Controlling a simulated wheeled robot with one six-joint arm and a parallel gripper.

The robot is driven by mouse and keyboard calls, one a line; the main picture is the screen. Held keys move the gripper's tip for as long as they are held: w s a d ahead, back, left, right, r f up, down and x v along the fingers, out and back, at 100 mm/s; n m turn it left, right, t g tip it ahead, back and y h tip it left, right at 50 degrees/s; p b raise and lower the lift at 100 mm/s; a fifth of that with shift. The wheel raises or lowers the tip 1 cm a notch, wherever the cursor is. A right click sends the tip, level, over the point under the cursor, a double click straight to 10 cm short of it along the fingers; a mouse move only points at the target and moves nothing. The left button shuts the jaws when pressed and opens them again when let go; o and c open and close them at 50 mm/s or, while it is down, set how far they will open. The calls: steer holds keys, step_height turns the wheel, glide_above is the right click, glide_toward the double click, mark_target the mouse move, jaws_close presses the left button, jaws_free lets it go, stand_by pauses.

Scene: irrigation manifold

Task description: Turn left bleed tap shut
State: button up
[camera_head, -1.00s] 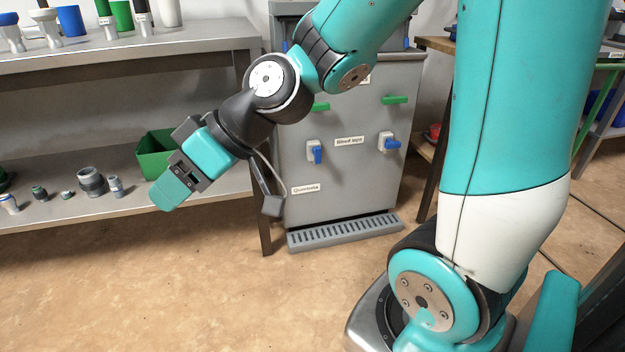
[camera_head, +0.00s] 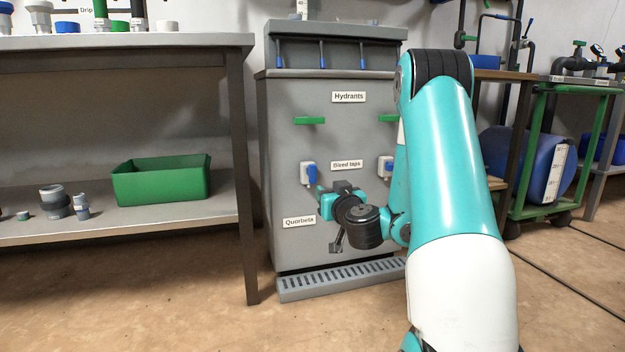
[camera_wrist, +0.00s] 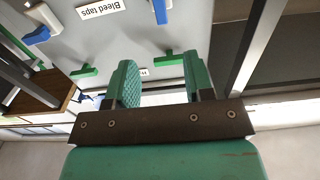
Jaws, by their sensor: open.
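The left bleed tap (camera_head: 309,174), a white body with a blue lever, sits on the front of the grey cabinet (camera_head: 285,250), left of the "Bleed taps" label (camera_head: 346,165). Its lever hangs down in the head view. It also shows at the top edge of the wrist view (camera_wrist: 160,12), partly cut off. My gripper (camera_head: 322,203) is just below and right of this tap in the head view; its fingers are hard to make out there. In the wrist view the green fingers (camera_wrist: 160,80) are apart with nothing between them. Contact with the tap does not show.
The right bleed tap (camera_head: 386,167) is partly behind my arm. Green handles (camera_head: 309,121) sit above the taps. A drip grate (camera_head: 335,281) lies at the cabinet's foot. A shelf with a green bin (camera_head: 162,184) stands at left. The floor in front is open.

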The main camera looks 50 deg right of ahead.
mark_target(313, 174)
steer(key=p+x, duration=1.2)
steer(key=x, duration=0.3)
steer(key=shift+w+a+r+p, duration=0.1)
steer(key=shift+a+r+p, duration=0.05)
steer(key=shift+p, duration=0.15)
steer(key=shift+x, duration=0.75)
jaws_close()
